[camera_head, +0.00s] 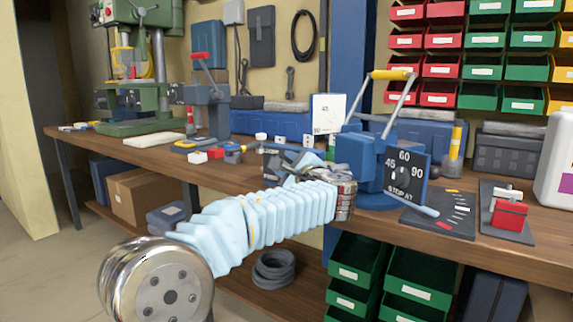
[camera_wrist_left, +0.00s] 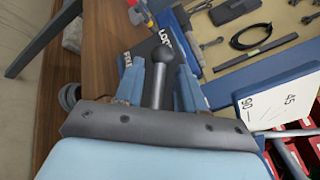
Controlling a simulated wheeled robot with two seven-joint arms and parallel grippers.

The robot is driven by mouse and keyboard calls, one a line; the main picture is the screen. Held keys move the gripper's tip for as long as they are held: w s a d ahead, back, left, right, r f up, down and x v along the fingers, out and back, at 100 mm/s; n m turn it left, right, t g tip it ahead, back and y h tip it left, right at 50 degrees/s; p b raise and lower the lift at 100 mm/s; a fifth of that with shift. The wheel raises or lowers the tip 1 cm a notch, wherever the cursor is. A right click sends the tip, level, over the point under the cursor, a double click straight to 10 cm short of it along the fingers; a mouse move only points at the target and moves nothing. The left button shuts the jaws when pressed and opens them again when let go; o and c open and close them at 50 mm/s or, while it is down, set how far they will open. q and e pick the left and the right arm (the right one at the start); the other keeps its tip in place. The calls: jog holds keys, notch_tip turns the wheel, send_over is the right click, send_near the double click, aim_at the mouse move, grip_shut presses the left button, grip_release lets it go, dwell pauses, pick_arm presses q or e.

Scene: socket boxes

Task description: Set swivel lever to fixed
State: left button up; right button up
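In the head view my left forearm and hand hide the lever. My right gripper is not in view.
A blue bending device (camera_head: 362,155) with a yellow-handled bar and a "STOP AT" dial (camera_head: 405,178) stands close right of my left arm. A red block (camera_head: 509,214) sits farther right. Green bins (camera_head: 420,270) are below the bench. A green drill press (camera_head: 135,110) stands far left.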

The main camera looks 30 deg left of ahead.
pick_arm(q)
jog(key=shift+a, duration=0.1)
grip_shut()
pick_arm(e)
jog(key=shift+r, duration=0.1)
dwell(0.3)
